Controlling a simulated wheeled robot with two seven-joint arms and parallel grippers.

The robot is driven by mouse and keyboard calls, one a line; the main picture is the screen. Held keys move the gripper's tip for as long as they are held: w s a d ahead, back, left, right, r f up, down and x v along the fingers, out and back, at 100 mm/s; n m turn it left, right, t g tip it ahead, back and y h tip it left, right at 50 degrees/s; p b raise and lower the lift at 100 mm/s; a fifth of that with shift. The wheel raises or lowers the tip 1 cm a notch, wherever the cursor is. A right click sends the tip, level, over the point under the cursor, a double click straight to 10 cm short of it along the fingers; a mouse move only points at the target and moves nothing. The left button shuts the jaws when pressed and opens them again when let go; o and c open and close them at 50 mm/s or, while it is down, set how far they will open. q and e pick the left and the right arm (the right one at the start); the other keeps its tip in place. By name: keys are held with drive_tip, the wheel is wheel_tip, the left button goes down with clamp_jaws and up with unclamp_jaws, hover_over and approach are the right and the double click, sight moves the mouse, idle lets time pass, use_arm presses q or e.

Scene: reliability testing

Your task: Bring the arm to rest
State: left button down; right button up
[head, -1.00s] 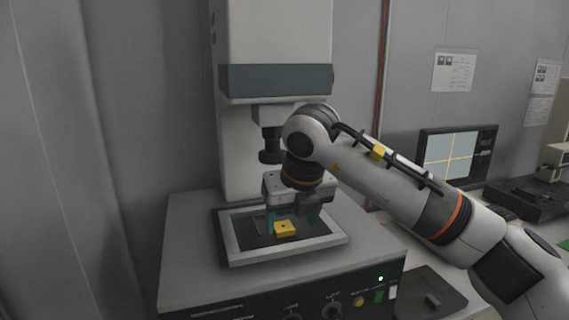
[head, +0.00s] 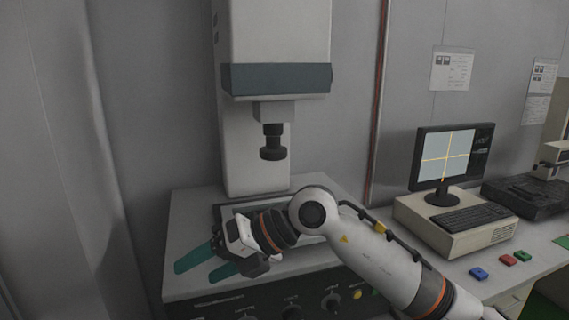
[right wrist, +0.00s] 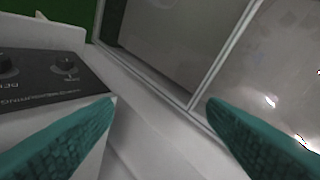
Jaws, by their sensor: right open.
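My right arm (head: 385,258) reaches in from the lower right of the head view. Its gripper (head: 196,272) is at the front left of the machine's base, with its two teal fingers pointing left. The fingers are apart with nothing between them. In the right wrist view both teal fingers (right wrist: 161,102) show spread wide and empty. The machine's knob panel is at the left of that view. My left gripper is not in view.
A test machine with a black downward head (head: 272,145) stands behind my arm. Its base (head: 190,215) is partly covered by my arm, and the framed tray's contents are hidden. A monitor (head: 445,158), a keyboard (head: 462,218) and coloured buttons (head: 508,260) are to the right.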

drive_tip(key=s+a+r+m+g+y, duration=0.2)
drive_tip(key=s+r+y, duration=0.15)
drive_tip(key=y, duration=0.35)
drive_tip(key=w+d+r+m+t+y, duration=0.1)
drive_tip(key=w+d+m+t, duration=0.2)
drive_tip(key=d+m+t, duration=0.45)
drive_tip(key=w+d+r+m+t+y, duration=0.15)
drive_tip(key=d+m+t, duration=0.25)
drive_tip(key=m+t, duration=0.65)
drive_tip(key=w+d+f+m+t+h, duration=0.2)
drive_tip(key=d+f+m+h, duration=1.4)
drive_tip(key=f+m+h, duration=0.3)
drive_tip(key=s+d+f+m+g+h, duration=0.1)
drive_tip(key=s+d+f+g, duration=0.2)
drive_tip(key=s+f, duration=0.3)
drive_tip(key=s+d+f+g+h, duration=0.2)
drive_tip(key=s+f+g, duration=0.2)
drive_tip(key=f, duration=0.3)
drive_tip(key=s+d+f+g+y, duration=0.1)
drive_tip(key=s+f+g, duration=0.3)
drive_tip(key=s, duration=0.4)
drive_tip(key=s+d+f+g, duration=0.1)
drive_tip(key=s+f+g, duration=0.25)
drive_tip(key=s, duration=0.45)
wheel_tip(320, 180, down, 24)
drive_tip(key=f, duration=0.1)
drive_tip(key=s+d+f+g, duration=0.2)
drive_tip(key=s+d+f, duration=0.1)
drive_tip(key=s+f, duration=1.4)
drive_tip(key=shift+f, duration=0.35)
